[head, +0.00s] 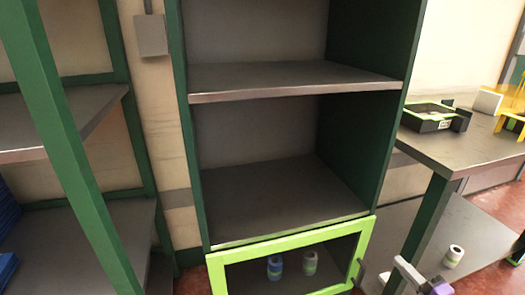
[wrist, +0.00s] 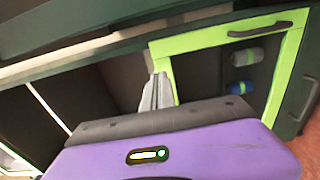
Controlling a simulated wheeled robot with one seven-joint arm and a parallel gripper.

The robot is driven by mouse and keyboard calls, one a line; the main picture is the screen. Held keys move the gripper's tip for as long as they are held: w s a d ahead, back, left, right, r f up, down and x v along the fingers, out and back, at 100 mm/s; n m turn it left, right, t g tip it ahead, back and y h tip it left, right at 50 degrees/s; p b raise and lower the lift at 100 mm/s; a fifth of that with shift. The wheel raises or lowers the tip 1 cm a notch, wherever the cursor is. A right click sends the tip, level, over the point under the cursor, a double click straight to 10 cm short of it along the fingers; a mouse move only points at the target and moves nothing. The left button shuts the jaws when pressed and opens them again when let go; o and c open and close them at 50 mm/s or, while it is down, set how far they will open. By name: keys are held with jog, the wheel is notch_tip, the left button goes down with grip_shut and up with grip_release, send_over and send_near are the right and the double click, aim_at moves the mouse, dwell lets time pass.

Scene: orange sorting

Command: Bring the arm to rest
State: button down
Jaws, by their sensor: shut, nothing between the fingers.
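My gripper (head: 400,263) shows at the bottom right of the head view, with pale fingers and a purple body cut off by the frame edge. In the wrist view the grey fingers (wrist: 160,80) are together, with nothing between them, above the purple body. The fingers are in front of the lower right of the cabinet, near the green-framed door (head: 290,241). In the wrist view the door frame (wrist: 215,36) lies beyond the fingertips and to their right. I cannot tell the exact gap.
The door has a dark handle (wrist: 268,29) and looks shut. Behind its pane stand a blue roll-like item (head: 274,267) and a green-banded one (head: 310,262). The cabinet shelf (head: 290,80) is empty. A workbench (head: 465,150) with a black-green case (head: 432,116) stands at right.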

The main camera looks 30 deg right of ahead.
notch_tip(320, 180, up, 7)
jog(key=s+d+m+t+h, duration=0.1)
jog(key=s+d+m+h, duration=0.1)
jog(key=m+h, duration=0.1)
jog(key=s+a+r+m+t+h, duration=0.1)
jog(key=a+r+m+h, duration=0.3)
jog(key=a, duration=0.3)
jog(key=s+a+f+m+g+y, duration=0.15)
jog(key=s+a+m+y, duration=0.35)
jog(key=a, duration=0.6)
jog(key=s+a+m+g+y, duration=0.1)
jog(key=s+a+g+y, duration=0.1)
jog(key=s+a, duration=0.7)
jog(key=s+a+f+m+g+y, duration=0.15)
jog(key=s+a+y, duration=0.25)
jog(key=a, duration=0.9)
notch_tip(320, 180, up, 24)
jog(key=m+p, duration=0.1)
jog(key=p, duration=2.2)
jog(key=shift+w+r+p, duration=0.2)
jog(key=shift+w+p, duration=0.1)
jog(key=shift+w, duration=0.1)
jog(key=shift+a, duration=0.1)
